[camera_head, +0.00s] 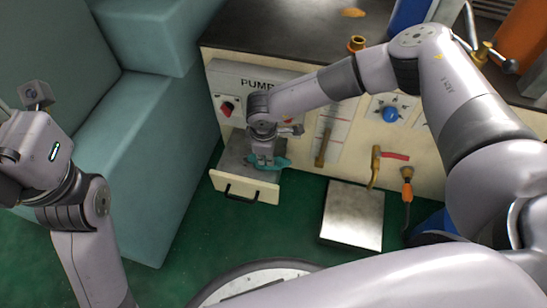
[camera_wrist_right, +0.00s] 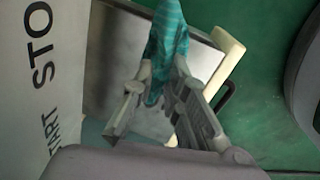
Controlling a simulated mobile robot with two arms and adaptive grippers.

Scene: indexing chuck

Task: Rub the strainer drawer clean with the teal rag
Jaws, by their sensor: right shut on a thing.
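The strainer drawer (camera_head: 234,187) is pulled out of the cream pump panel, with a pale front and a black handle. In the right wrist view its grey tray (camera_wrist_right: 200,42) and pale front edge (camera_wrist_right: 229,58) show. My right gripper (camera_head: 264,153) is over the open drawer, shut on the teal rag (camera_head: 277,163). In the right wrist view the striped rag (camera_wrist_right: 168,42) is pinched between the fingers and hangs over the tray; I cannot tell whether it touches the floor of it. My left gripper (camera_head: 10,156) is at the left edge, its fingers partly cut off.
The pump panel (camera_head: 255,78) carries a red knob (camera_head: 228,108), a blue knob (camera_head: 390,115) and a brass lever (camera_head: 375,167). A metal box (camera_head: 352,215) and an orange-handled lever (camera_head: 407,187) stand right of the drawer. Teal block furniture (camera_head: 150,150) stands close on its left. Green floor lies in front.

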